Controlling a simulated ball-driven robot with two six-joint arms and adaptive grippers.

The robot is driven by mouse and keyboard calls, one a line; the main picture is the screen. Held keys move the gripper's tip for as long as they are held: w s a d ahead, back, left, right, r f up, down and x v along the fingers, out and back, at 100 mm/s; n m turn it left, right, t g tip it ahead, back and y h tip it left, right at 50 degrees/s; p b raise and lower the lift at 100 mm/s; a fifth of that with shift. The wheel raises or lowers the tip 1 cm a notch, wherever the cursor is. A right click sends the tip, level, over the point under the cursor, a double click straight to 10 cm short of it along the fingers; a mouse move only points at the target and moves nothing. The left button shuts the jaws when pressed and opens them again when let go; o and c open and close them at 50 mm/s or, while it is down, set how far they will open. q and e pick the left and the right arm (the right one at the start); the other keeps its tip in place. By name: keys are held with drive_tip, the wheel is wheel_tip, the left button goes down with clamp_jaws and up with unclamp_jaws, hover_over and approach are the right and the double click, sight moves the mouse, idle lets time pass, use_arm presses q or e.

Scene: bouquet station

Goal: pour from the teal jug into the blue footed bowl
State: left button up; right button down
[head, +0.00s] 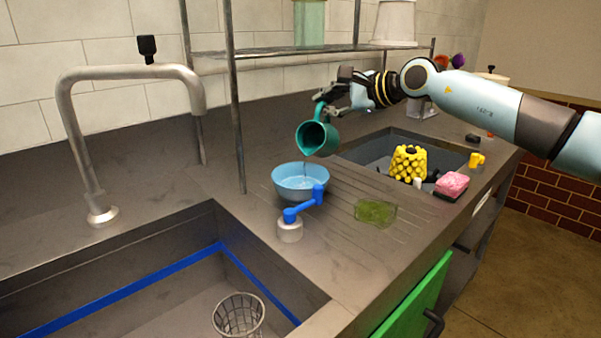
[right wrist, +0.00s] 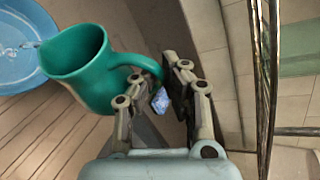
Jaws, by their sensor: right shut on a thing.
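The teal jug (head: 318,138) is tilted with its mouth toward the bowl, in the air above it. A thin stream of liquid falls from its lip into the blue footed bowl (head: 300,183), which stands on the counter. My right gripper (head: 328,100) is shut on the jug's handle. In the right wrist view, the jug (right wrist: 88,68) is held by its handle between the fingers of the gripper (right wrist: 155,95). The bowl (right wrist: 12,62) shows at the left edge there, with the liquid at the jug's lip. The bowl's foot is hidden. My left gripper is not in view.
A blue-handled tap (head: 290,226) stands just in front of the bowl. A green sponge (head: 375,212) lies to its right. A metal shelf post (head: 237,110) rises left of the bowl. A sink with a yellow object (head: 408,163) lies behind right; another sink is front left.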

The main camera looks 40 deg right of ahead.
drive_tip(key=shift+s+a+r+n+p, duration=0.3)
drive_tip(key=shift+a+r+n+p, duration=0.25)
drive_tip(key=shift+p, duration=0.6)
idle(0.9)
drive_tip(key=shift+f, duration=0.1)
drive_tip(key=d+f+b, duration=0.1)
drive_tip(key=b, duration=0.1)
drive_tip(key=w+d+f+m+b, duration=0.1)
drive_tip(key=b, duration=0.1)
drive_tip(key=f+m+y+b, duration=0.1)
drive_tip(key=b, duration=0.1)
drive_tip(key=shift+w+d+m+g, duration=0.25)
drive_tip(key=shift+d+g, duration=0.05)
drive_tip(key=shift+d, duration=0.1)
drive_tip(key=shift+w+d+r, duration=0.1)
drive_tip(key=shift+r, duration=0.2)
drive_tip(key=shift+d+r+m+y+b, duration=0.1)
drive_tip(key=shift+d+m+y+b, duration=0.05)
drive_tip(key=shift+m+y+b, duration=0.15)
drive_tip(key=shift+w+d+m+g+b, duration=0.1)
drive_tip(key=shift+d+m+g+b, duration=0.15)
drive_tip(key=shift+m+g+b, duration=0.25)
drive_tip(key=shift+w+d+y, duration=0.15)
drive_tip(key=shift+y, duration=0.15)
